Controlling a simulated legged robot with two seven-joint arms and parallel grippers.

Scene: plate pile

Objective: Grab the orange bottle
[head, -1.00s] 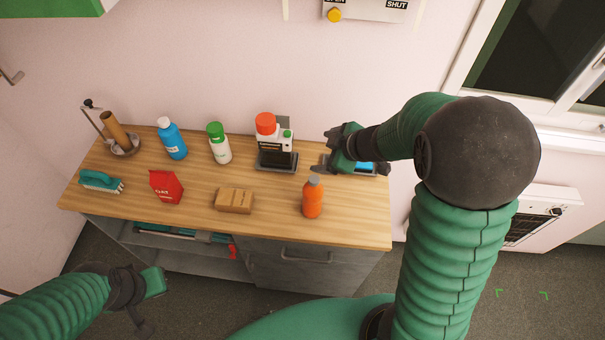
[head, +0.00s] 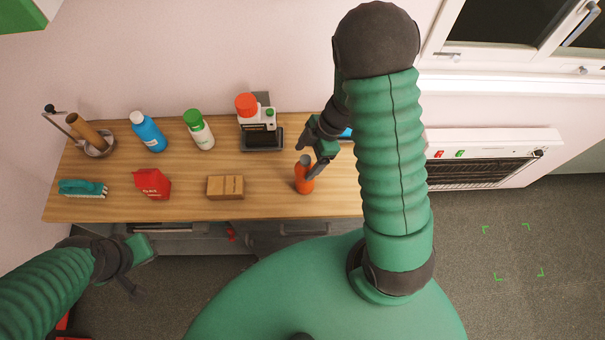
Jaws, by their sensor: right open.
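The orange bottle (head: 304,181) with a grey cap stands upright near the front right of the wooden counter (head: 110,206). My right gripper (head: 308,158) is open and right at the top of the bottle, with its fingers around or just above the cap; I cannot tell whether they touch it. One finger hides part of the bottle's upper right side. My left gripper (head: 137,268) is low at the left, in front of the counter and away from the bottle. Its fingers are partly seen.
A cardboard box (head: 225,187) lies left of the bottle. The counter between box and bottle is clear.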

